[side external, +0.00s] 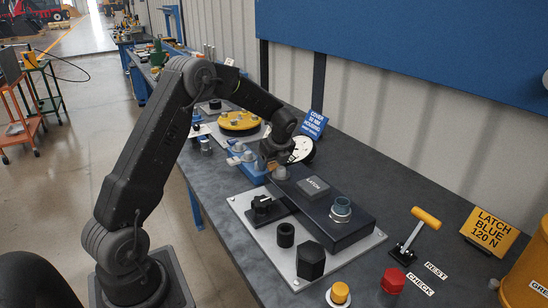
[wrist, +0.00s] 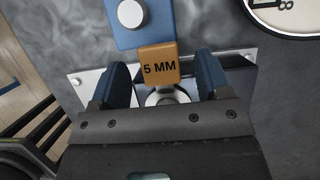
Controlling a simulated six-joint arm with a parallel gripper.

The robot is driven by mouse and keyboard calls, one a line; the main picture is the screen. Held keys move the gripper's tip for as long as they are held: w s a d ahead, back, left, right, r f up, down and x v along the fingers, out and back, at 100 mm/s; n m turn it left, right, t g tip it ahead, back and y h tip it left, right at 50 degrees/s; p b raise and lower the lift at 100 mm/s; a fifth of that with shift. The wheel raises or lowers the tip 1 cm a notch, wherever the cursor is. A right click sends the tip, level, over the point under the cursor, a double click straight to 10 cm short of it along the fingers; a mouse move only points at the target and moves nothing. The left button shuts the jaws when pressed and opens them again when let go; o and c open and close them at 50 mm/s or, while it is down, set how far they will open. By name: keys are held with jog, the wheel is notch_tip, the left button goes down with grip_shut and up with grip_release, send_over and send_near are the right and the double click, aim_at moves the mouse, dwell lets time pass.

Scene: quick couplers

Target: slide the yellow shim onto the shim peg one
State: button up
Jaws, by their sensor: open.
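A yellow-orange tab marked 5 MM, which looks like the yellow shim (wrist: 160,66), shows in the wrist view between the fingers of my gripper (wrist: 162,75). The fingers are open, one on each side of it, with visible gaps. A round pale metal part (wrist: 170,96) shows just below the tab, mostly hidden by my gripper body. A blue block (wrist: 152,30) with a white round peg top (wrist: 130,12) lies just beyond the tab; I cannot tell whether this is shim peg one. In the side view my gripper (side external: 277,163) points down beside the blue fixture (side external: 250,170), and I cannot make out the shim.
A round dial (side external: 301,149) and a blue sign (side external: 314,124) are close behind my gripper. A yellow disc (side external: 238,120) lies farther back.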

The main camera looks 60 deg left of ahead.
jog(key=shift+c, duration=0.4)
jog(key=shift+r, duration=0.1)
jog(key=c, duration=1)
